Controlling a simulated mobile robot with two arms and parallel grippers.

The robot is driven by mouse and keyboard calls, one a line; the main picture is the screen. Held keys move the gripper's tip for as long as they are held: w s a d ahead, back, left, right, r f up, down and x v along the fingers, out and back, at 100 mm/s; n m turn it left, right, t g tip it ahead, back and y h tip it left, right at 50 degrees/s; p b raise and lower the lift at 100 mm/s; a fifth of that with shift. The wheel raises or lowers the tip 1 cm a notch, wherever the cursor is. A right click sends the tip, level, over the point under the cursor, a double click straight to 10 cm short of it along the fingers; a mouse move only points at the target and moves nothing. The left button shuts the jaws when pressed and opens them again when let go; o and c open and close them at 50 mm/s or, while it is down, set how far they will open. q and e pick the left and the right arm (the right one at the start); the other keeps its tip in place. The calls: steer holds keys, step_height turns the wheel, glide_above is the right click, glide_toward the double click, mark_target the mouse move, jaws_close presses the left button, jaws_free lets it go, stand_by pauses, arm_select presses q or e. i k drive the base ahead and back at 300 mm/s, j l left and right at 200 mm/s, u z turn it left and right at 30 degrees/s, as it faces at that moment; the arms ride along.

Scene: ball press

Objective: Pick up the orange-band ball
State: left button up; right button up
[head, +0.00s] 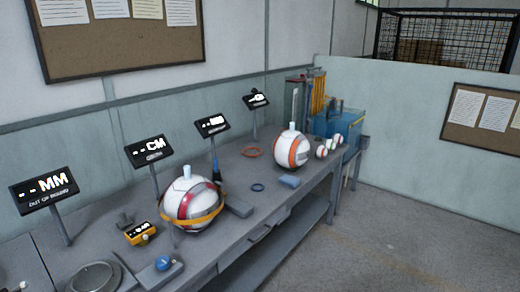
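The orange-band ball (282,151) is a large white ball with a grey panel and an orange band. It rests on the grey workbench (240,222), toward the far end, with a white knob-like piece on top. A second large white ball (183,212) with a dark red band sits nearer on the bench, with a yellow-orange strap around its lower part. Neither of my grippers shows in the head view, and nothing is seen touching the orange-band ball.
Two small white balls (321,152) lie right of the orange-band ball. An orange ring (251,152), a blue ring (257,187) and a blue-grey block (289,181) lie near it. Display signs (150,150) stand along the wall. A blue box (340,122) is at the far end. The floor (400,225) at right is clear.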

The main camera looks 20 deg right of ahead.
mark_target(291, 148)
steer(key=i+l+u, duration=0.35)
steer(key=l+u, duration=0.15)
steer(key=l, duration=0.15)
steer(key=i+l+u, duration=0.15)
steer(key=l+u, duration=0.15)
steer(key=l, duration=0.1)
